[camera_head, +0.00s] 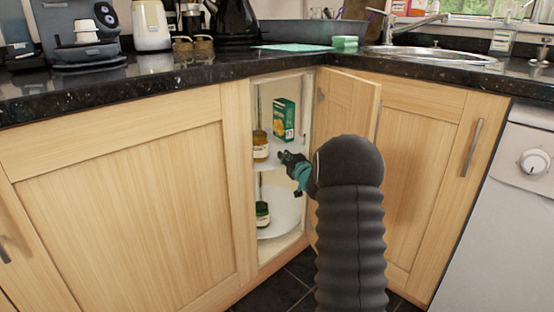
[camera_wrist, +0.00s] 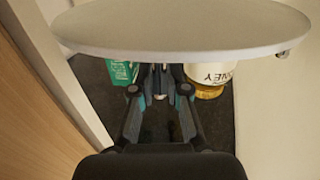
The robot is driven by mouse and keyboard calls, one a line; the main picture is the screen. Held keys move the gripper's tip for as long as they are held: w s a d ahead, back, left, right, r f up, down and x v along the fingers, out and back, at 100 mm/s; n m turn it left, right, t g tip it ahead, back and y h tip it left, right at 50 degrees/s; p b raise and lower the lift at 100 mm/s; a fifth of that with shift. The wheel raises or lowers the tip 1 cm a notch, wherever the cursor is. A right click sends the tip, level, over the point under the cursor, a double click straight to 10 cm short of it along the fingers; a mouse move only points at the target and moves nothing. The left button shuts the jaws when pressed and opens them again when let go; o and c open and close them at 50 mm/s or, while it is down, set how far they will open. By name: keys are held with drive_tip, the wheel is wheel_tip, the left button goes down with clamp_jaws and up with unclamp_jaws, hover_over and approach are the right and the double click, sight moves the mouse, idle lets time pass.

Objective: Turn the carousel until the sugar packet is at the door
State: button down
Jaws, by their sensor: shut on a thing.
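The carousel has a white round upper shelf (camera_head: 287,147), which fills the top of the wrist view (camera_wrist: 180,28), seen upside down. A green box (camera_head: 284,119) stands on it at the right and a honey jar (camera_head: 260,146) at the left; the wrist view also shows the box (camera_wrist: 122,73) and the jar (camera_wrist: 208,74). My gripper (camera_head: 283,156) is at the shelf's front rim, its fingers (camera_wrist: 159,78) shut on what seems a small rim knob, mostly hidden by the fingertips. I cannot make out a sugar packet in either view.
The cabinet door (camera_head: 349,108) stands open at the right of the opening. A jar (camera_head: 262,214) stands on the lower shelf (camera_head: 284,212). Another small knob (camera_wrist: 282,54) sits on the upper rim. The cabinet's left frame (camera_head: 243,170) borders the narrow opening. Dark countertop lies above.

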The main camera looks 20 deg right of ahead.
drive_tip(key=shift+w+d, duration=0.1)
drive_tip(key=shift+d, duration=0.55)
drive_tip(key=c, duration=1.2)
unclamp_jaws()
drive_tip(key=shift+o, duration=0.2)
drive_tip(key=s, duration=1.2)
